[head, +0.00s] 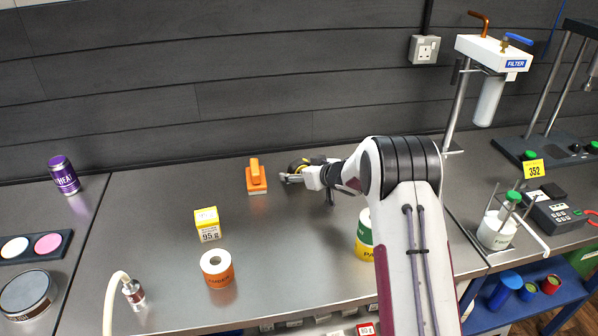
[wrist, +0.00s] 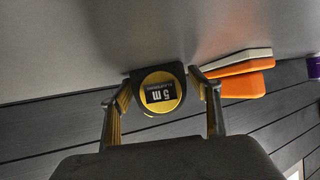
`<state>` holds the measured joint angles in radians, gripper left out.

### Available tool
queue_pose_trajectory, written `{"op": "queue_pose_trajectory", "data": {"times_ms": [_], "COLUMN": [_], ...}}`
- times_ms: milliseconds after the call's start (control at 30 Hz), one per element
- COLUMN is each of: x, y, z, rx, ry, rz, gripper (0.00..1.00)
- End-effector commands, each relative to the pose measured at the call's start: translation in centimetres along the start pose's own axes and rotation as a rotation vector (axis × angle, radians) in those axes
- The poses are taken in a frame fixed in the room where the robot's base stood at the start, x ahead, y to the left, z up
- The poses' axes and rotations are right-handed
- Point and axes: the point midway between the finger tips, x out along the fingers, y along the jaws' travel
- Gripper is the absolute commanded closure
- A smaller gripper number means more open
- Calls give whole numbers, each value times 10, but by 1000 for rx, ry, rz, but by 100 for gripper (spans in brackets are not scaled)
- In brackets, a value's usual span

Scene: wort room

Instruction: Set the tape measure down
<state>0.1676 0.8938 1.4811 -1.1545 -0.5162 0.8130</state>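The tape measure (wrist: 161,92) is yellow and black with a "5 m" label, upside down in the wrist view. My gripper (wrist: 160,76) has a fingertip against each side of it, apparently shut on it. In the head view my gripper (head: 291,177) is near the back of the bench, and the tape measure (head: 297,165) shows only partly behind it. It is at or close to the bench top; I cannot tell whether it touches.
An orange-handled block (head: 256,176) stands just left of my gripper, also in the wrist view (wrist: 240,82). A yellow box (head: 207,225), an orange-labelled roll (head: 217,268) and a green-yellow container (head: 364,238) stand nearer the front. The bench (head: 300,245) is clear between them.

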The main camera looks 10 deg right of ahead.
Motion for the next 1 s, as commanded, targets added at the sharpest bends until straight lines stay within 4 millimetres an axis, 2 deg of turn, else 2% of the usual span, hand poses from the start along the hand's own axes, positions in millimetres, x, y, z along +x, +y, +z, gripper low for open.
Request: {"op": "queue_pose_trajectory", "data": {"times_ms": [567, 767, 1000], "x": [-5, -20, -47], "y": [0, 0, 1], "z": [-2, -3, -3], "rx": [1, 1, 1], "ry": [-1, 0, 0], "rz": [0, 1, 2], "gripper": [34, 34, 34]}}
